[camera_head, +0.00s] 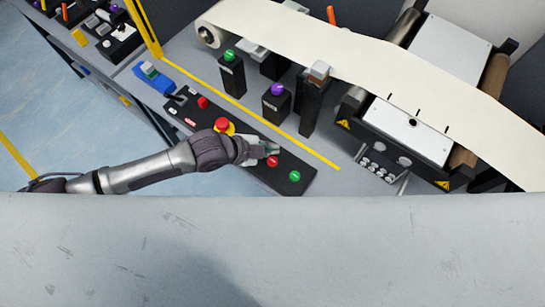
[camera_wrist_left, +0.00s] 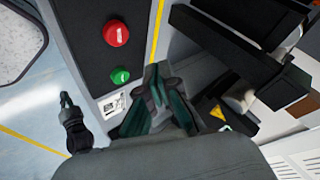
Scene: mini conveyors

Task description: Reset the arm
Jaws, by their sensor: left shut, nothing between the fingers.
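My left arm reaches in from the left in the head view. Its gripper (camera_head: 271,149) is over the right part of the black control panel (camera_head: 232,143), close to a red button (camera_head: 272,161). The fingers are shut with nothing between them. A green button (camera_head: 294,176) is at the panel's right end. In the left wrist view the fingers (camera_wrist_left: 158,88) are beside the panel's green button (camera_wrist_left: 121,75), and the red button (camera_wrist_left: 116,33) is farther up. A dark jointed shape (camera_wrist_left: 72,122) at the left looks like part of my right arm; its fingers are unclear.
Posts with a green button (camera_head: 229,56) and a purple button (camera_head: 277,89) stand behind the panel. A red mushroom button (camera_head: 222,125) is left of the gripper. A cream conveyor belt (camera_head: 360,63) and roller machine (camera_head: 408,128) are at the right. Floor is open at left.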

